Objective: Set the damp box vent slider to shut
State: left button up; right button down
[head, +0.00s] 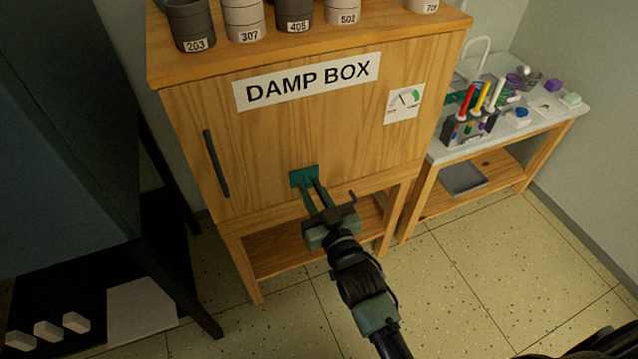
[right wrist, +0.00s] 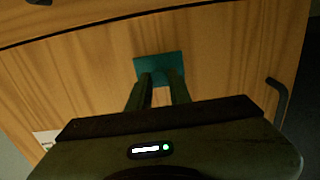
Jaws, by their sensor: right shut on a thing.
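The damp box (head: 290,130) is a wooden cabinet with a "DAMP BOX" sign on its front. A teal vent slider plate (head: 303,176) sits low on the door. My right gripper (head: 314,188) reaches up to it from below, its fingers at the plate. In the right wrist view the teal plate (right wrist: 159,67) is straight ahead, and the fingertips (right wrist: 160,80) are close together at its lower part, shut on the slider. The fingers hide part of it, and I cannot read any open or shut mark. My left gripper is not in view.
A black handle (head: 216,163) is on the door's left side and a dial gauge (head: 404,104) on its upper right. Numbered pots (head: 243,20) stand on top. A side table (head: 545,125) with tools is at right. A dark cabinet (head: 60,130) is at left. The floor at lower right is largely clear.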

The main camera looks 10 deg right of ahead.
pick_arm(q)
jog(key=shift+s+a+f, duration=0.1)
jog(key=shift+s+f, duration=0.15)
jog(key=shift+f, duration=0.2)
pick_arm(e)
jog(key=shift+s+a, duration=0.1)
jog(key=shift+a, duration=0.2)
jog(key=c, duration=1.3)
grip_release()
jog(key=shift+c, duration=0.2)
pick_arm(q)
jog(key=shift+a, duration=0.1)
pick_arm(e)
jog(key=shift+o, duration=0.2)
jog(key=shift+a, duration=0.1)
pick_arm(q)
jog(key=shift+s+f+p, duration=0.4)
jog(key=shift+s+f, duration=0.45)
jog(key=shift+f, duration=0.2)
pick_arm(e)
jog(key=s+d, duration=0.1)
jog(key=s, duration=0.6)
jog(key=shift+s+d, duration=0.25)
jog(key=shift+s, duration=0.1)
